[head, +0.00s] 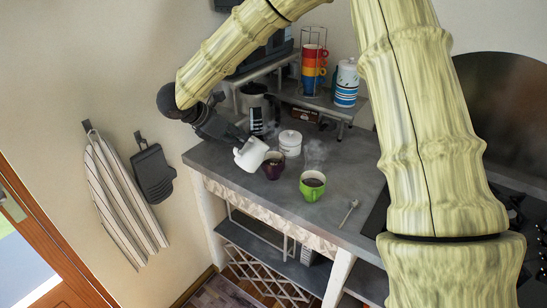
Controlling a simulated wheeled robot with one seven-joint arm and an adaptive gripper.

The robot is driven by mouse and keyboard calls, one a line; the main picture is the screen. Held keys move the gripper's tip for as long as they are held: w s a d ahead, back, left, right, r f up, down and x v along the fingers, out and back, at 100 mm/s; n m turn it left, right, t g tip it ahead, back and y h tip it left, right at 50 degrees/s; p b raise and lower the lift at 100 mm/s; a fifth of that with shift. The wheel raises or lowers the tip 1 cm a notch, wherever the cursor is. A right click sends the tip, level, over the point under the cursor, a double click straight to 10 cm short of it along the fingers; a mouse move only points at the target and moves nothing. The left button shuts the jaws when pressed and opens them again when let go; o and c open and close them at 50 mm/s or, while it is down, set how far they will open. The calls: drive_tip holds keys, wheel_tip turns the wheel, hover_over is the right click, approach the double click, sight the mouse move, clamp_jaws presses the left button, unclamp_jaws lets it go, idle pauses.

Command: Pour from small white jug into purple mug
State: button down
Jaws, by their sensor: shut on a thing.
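The small white jug (249,154) is held above the counter, tilted toward the right. My gripper (235,138) is shut on it from the upper left; the fingertips are partly hidden. The purple mug (273,166) stands upright on the counter just right of and below the jug, with dark contents showing. The jug's lower right side is close to the mug's rim; I cannot tell whether they touch. No stream of liquid can be made out.
A green mug (312,185) of dark drink steams right of the purple mug. A spoon (348,213) lies on the grey counter (345,170). Stacked coloured cups (313,70) and a striped canister (346,84) stand on a shelf.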

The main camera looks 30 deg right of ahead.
drive_tip(key=shift+d+r+y+p, duration=0.15)
drive_tip(key=shift+d+y+p, duration=0.25)
drive_tip(key=shift+y+p, duration=0.3)
idle(2.2)
